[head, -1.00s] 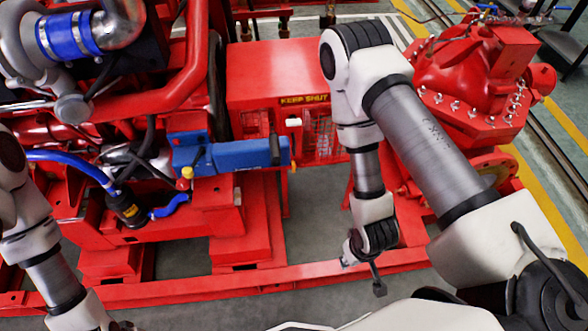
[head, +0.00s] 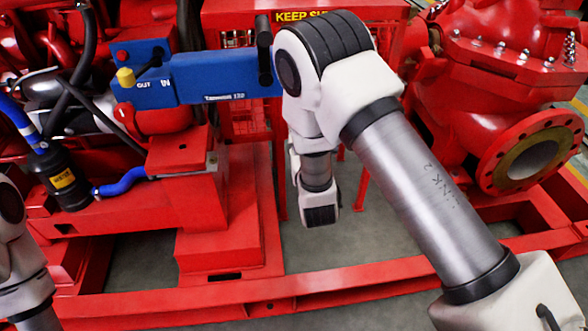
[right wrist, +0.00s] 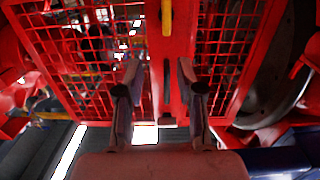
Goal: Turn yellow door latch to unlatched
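The yellow door latch (right wrist: 166,18) shows at the top edge of the right wrist view. It hangs roughly upright on the red frame between two red mesh doors (right wrist: 75,55). My right gripper (right wrist: 159,72) is open, with one finger on each side of the red centre post in the picture and the latch above the gap. Nothing is between the fingers, and I see no contact with the latch. In the head view my right arm hides its gripper and the latch; part of the red mesh (head: 240,110) shows left of the arm. My left gripper is out of view.
A blue box (head: 215,75) with a black lever (head: 264,45) stands beside my right arm, in front of the mesh. A red pump with a round flange (head: 530,160) is at the right. A red base rail (head: 300,285) runs across below.

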